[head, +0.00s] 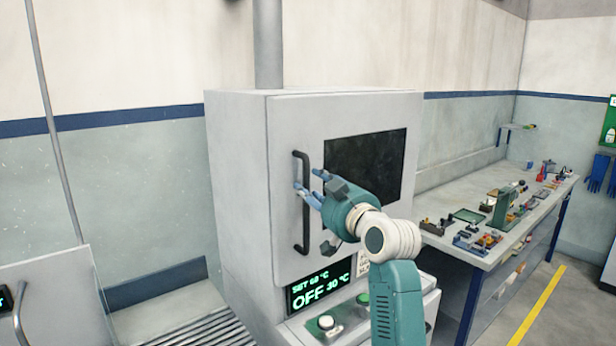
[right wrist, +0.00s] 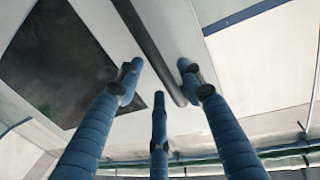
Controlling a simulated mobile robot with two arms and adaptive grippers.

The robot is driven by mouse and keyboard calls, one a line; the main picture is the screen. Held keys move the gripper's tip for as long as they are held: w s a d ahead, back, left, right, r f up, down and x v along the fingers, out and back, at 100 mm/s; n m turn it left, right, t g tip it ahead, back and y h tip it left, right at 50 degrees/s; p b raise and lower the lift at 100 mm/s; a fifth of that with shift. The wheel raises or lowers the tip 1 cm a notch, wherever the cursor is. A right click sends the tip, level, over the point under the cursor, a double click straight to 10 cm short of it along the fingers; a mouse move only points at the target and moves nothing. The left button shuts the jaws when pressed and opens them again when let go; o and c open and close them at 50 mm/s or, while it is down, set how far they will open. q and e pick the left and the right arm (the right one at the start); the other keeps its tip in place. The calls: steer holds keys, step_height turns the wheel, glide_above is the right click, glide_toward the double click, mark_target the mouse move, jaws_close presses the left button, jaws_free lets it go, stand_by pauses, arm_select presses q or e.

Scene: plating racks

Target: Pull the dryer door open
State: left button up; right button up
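The dryer door (head: 285,118) is a pale grey panel with a dark window (head: 365,165). It looks shut against the dryer cabinet (head: 237,150). Its black vertical handle (head: 306,235) is on the door's left side. My right gripper (head: 309,189) is at the handle's middle with its blue fingers spread. In the right wrist view the handle (right wrist: 150,45) runs between the two fingers on the left and the one on the right of my open right gripper (right wrist: 160,85). I cannot tell whether any finger touches it. My left gripper is out of view.
Below the door are a green display (head: 318,285) reading OFF and 30 °C, and a panel with buttons (head: 328,322). A slatted roller surface (head: 200,325) lies at lower left. A workbench (head: 490,245) with small parts stands at right.

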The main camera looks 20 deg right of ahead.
steer(key=w, duration=0.3)
steer(key=shift+a+p, duration=0.2)
steer(key=shift+p, duration=0.2)
steer(key=shift+c, duration=0.3)
jaws_close()
steer(key=shift+s, duration=0.1)
